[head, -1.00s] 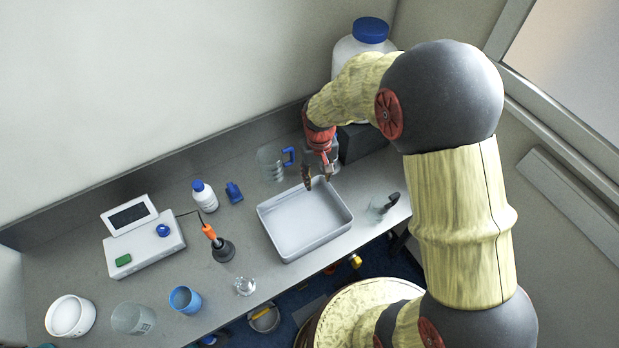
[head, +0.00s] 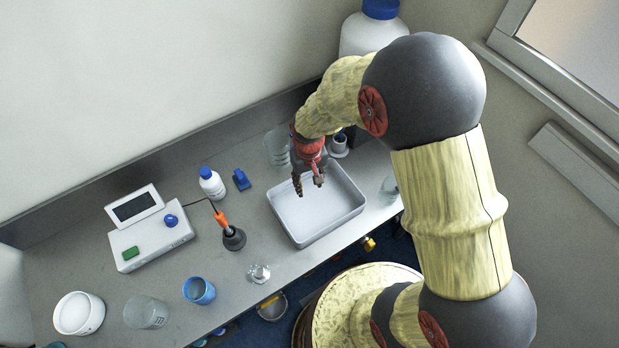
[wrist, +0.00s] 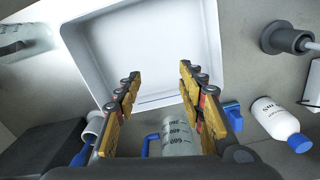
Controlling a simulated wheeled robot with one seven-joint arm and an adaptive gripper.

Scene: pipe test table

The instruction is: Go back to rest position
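My gripper (head: 308,186) hangs above the back left part of the white tray (head: 350,222), pointing down. In the wrist view my gripper (wrist: 158,85) has its two yellow-padded fingers well apart with nothing between them. The inside of the tray (wrist: 150,45) looks empty there. My arm reaches in from the right of the head view.
A clear beaker (head: 276,147) stands behind the tray; its blue handle shows in the wrist view. A blue-capped bottle (head: 212,184), a probe in its stand (head: 233,238) and a white meter (head: 150,240) are left. A large blue-capped jug (head: 365,35) is behind my arm.

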